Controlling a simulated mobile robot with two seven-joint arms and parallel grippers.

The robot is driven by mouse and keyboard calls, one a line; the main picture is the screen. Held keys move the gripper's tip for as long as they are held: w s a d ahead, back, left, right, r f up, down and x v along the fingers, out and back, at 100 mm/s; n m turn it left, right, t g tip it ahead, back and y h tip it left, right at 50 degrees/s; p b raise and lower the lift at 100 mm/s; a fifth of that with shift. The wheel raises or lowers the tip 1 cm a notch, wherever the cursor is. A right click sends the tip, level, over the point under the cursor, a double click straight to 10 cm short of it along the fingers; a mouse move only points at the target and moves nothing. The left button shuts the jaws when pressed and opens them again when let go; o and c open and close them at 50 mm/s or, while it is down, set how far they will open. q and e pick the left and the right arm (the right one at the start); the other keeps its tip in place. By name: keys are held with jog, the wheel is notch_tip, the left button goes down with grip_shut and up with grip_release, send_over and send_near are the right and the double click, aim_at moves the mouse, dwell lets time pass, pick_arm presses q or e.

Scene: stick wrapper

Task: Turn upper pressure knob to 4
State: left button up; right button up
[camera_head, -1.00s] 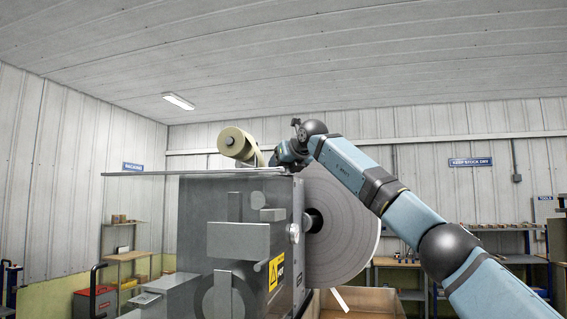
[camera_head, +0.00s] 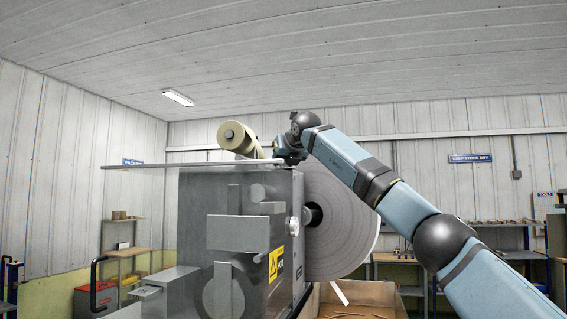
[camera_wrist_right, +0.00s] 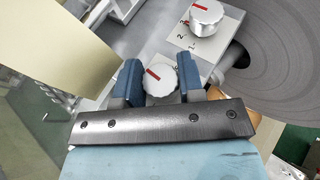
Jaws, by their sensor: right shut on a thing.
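My right gripper (camera_wrist_right: 160,68) is shut on a silver round knob (camera_wrist_right: 160,82) in the right wrist view, with one blue finger on each side. A red line on this knob's top slants; the scale beside it is hidden. A second silver knob (camera_wrist_right: 207,17) stands farther off, with a red mark, on a white scale plate (camera_wrist_right: 198,45) showing 1, 2 and 3. I cannot tell from the labels which knob is the upper pressure one. In the head view my right wrist is over the machine's top; its fingertips are hidden. My left gripper is not in view.
The reel is close to the gripper.

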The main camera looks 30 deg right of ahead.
jog(key=shift+m+g+h+b, duration=0.35)
jog(key=shift+m+h, duration=0.35)
jog(key=shift+h, duration=0.2)
jog(key=shift+a+m+g+h, duration=0.1)
jog(key=shift+m+g+h, duration=0.25)
jog(key=shift+m+h, duration=0.6)
jog(key=m+g+h, duration=0.2)
jog(key=m+h, duration=0.1)
jog(key=shift+r, duration=0.1)
jog(key=shift+m+g+h+p, duration=0.3)
jog(key=shift+m+g+h, duration=0.15)
jog(key=shift+m+g, duration=0.1)
jog(key=o, duration=0.9)
